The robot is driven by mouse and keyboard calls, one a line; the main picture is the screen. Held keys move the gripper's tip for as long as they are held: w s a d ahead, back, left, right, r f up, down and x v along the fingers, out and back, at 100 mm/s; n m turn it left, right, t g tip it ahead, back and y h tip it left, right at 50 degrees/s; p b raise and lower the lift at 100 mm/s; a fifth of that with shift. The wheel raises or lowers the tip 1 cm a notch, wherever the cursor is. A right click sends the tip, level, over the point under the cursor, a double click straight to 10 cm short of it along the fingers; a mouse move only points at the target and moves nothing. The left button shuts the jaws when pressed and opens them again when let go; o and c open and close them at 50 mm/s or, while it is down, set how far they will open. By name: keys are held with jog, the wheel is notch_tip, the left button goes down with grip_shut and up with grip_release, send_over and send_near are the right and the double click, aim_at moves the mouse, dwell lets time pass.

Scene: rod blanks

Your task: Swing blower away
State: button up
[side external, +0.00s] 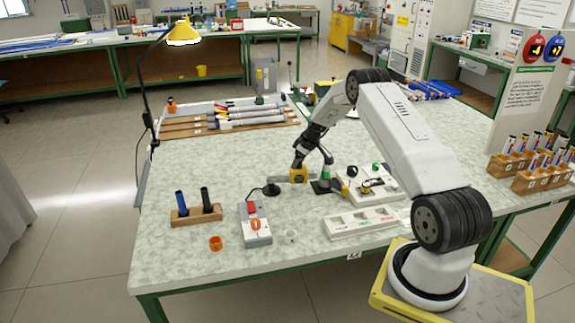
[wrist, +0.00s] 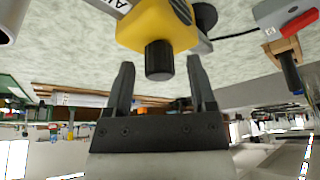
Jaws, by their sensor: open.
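The likely blower is a yellow block (side external: 298,175) on a grey bar, low over the bench in the side external view. In the wrist view the yellow block (wrist: 158,24) fills the top middle, with a short black knob (wrist: 159,60) sticking out of it. My gripper (wrist: 161,65) is open. Its two fingers stand on either side of the knob's end, with a visible gap on each side. In the side external view my gripper (side external: 298,164) is right at the yellow block, and its fingers are hard to make out.
A grey box with a red switch (side external: 254,223) and a wooden block with two dark rods (side external: 195,213) stand to the left. An orange ring (side external: 216,243) and a pale tray (side external: 360,222) lie near the front. Long rods (side external: 240,118) rest behind. The bench's left middle is clear.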

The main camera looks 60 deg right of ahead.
jog(key=shift+w+f, duration=0.1)
jog(key=shift+f, duration=0.1)
grip_shut()
dwell(1.4)
